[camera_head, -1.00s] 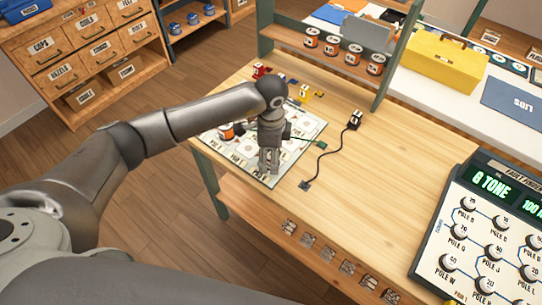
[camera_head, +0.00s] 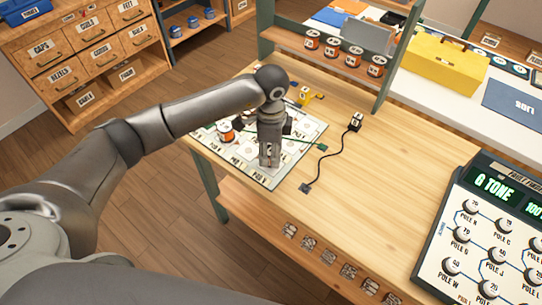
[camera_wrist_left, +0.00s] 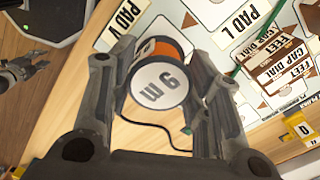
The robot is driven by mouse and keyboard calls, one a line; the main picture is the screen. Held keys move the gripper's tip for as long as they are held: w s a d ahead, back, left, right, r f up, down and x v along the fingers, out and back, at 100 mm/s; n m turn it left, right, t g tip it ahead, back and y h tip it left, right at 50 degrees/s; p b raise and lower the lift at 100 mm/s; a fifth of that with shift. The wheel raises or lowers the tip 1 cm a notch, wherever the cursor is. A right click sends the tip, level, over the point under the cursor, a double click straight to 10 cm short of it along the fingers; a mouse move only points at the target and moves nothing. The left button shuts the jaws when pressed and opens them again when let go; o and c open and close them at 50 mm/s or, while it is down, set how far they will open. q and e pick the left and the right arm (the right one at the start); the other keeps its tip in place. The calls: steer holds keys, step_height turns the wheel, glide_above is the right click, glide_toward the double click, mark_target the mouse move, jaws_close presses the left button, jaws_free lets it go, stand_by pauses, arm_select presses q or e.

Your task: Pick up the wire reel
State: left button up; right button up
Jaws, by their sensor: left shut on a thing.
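The wire reel (camera_wrist_left: 158,82) is an orange spool with a white end face marked "9 m". In the left wrist view it sits between the two fingers of my left gripper (camera_wrist_left: 160,72), which is shut on it. In the head view my left gripper (camera_head: 269,158) points down over the labelled mat (camera_head: 288,172), and its fingers mostly hide the held reel. Whether the reel touches the mat is unclear. A dark gripper-like part, probably my right gripper (camera_wrist_left: 22,72), shows small at the left wrist view's edge; its jaws are unclear.
Another orange-and-white reel (camera_head: 226,132) stands on the mat left of my gripper. A black cable (camera_head: 328,152) lies right of the mat. Several reels (camera_head: 332,47) line the back shelf. A dial panel (camera_head: 490,240) stands at the right.

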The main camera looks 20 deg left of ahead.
arm_select(q)
steer(key=s+d+r+p, duration=0.2)
steer(key=s+r+p, duration=0.1)
steer(key=s+r, duration=0.2)
steer(key=s+d+r+p, duration=0.3)
steer(key=s+r, duration=0.2)
steer(key=s, duration=0.3)
steer(key=shift+d+r, duration=0.25)
steer(key=shift+r, duration=0.05)
